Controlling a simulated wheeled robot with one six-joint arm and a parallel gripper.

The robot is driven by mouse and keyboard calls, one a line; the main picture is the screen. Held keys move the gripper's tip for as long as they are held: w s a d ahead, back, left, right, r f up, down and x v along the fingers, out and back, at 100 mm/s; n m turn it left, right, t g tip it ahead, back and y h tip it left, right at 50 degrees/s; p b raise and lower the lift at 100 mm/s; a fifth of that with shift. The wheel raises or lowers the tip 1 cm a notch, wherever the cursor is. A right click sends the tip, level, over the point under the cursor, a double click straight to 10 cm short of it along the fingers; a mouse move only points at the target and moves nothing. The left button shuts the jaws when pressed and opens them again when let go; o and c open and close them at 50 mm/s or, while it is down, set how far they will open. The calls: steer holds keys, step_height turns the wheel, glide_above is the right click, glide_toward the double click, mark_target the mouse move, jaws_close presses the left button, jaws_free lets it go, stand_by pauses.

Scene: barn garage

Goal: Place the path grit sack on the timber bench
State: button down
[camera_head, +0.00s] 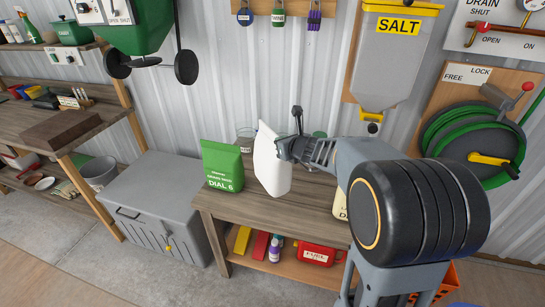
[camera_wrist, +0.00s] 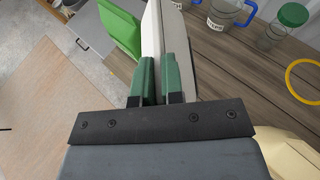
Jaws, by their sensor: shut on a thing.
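My gripper (camera_head: 284,148) is shut on a white sack (camera_head: 267,163), seen from its plain side, so I cannot read its name. The sack is upright, slightly tilted, over the timber bench (camera_head: 312,207); I cannot tell whether its base touches the top. In the wrist view the green fingers (camera_wrist: 160,78) pinch the sack (camera_wrist: 173,45). A green sack (camera_head: 222,166) marked DIAL 6 stands on the bench to the left. A cream sack (camera_head: 341,206) stands on the right, mostly hidden behind my arm.
Glass jars and a mug (camera_wrist: 225,12) stand at the back of the bench. A red fuel can (camera_head: 316,254) and bottles sit on its lower shelf. A grey chest (camera_head: 150,205) is to the left. A salt hopper (camera_head: 394,55) and hose reel (camera_head: 470,145) hang on the wall.

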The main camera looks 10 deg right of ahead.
steer(key=w+d+f+p, duration=0.1)
steer(key=d+f+p, duration=0.1)
steer(key=d+f, duration=1)
steer(key=shift+w+d, duration=0.2)
steer(key=shift+w, duration=0.15)
steer(key=c, duration=1.7)
jaws_free()
steer(key=shift+s+f, duration=0.1)
steer(key=shift+f, duration=0.05)
steer(key=o, duration=0.5)
steer(key=shift+c, duration=0.2)
steer(key=shift+s, duration=0.1)
